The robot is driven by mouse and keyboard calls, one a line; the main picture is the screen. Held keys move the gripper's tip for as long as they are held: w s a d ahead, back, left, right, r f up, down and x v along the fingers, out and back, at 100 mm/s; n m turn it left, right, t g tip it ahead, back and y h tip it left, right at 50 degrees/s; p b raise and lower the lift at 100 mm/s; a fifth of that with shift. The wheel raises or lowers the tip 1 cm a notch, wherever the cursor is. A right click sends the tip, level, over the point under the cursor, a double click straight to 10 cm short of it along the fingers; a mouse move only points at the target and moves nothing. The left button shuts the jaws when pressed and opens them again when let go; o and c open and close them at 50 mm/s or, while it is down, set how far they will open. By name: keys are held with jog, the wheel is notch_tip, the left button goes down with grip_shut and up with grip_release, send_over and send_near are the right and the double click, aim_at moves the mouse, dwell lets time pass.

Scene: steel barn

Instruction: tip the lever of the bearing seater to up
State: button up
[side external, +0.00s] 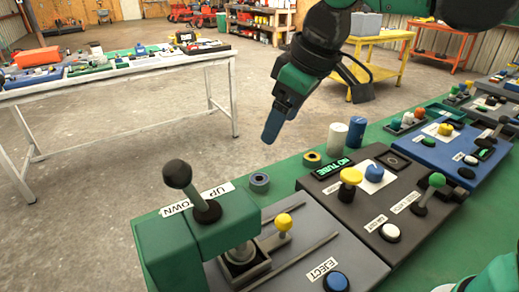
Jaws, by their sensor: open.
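The bearing seater is a green-headed press (172,250) on a dark grey base at the front. Its lever (188,188) has a black ball knob and rises from a black boot on the green head. The lever leans left, toward the DOWN end of a white label (198,198); UP is at the label's right end. My gripper (272,128), with blue fingertips, hangs above the green bench, behind and to the right of the lever and well apart from it. It is open, and nothing shows between its fingers.
Beside the lever, the base carries a yellow knob (283,222) and a blue EJECT button (336,281). A grey panel (380,238) with a yellow knob and a green-knobbed lever stands right. Blue and white cylinders and two rings stand behind. Space between gripper and lever looks clear.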

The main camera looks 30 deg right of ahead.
aim_at(179, 188)
jog(key=s+a+r+n+g, duration=0.1)
jog(key=a+n, duration=0.1)
jog(key=a, duration=0.3)
jog(key=a+r+n+g, duration=0.1)
jog(key=a, duration=0.4)
jog(key=s+a+r+n+g+h, duration=0.1)
jog(key=a+n, duration=0.1)
jog(key=a, duration=0.3)
jog(key=shift+s+a+r+n+g, duration=0.2)
jog(key=shift+s+n+g, duration=0.1)
jog(key=shift+g, duration=0.1)
jog(key=shift+s+a+f+g, duration=0.15)
jog(key=shift+s+f+g, duration=0.15)
jog(key=shift+f, duration=2.75)
grip_shut()
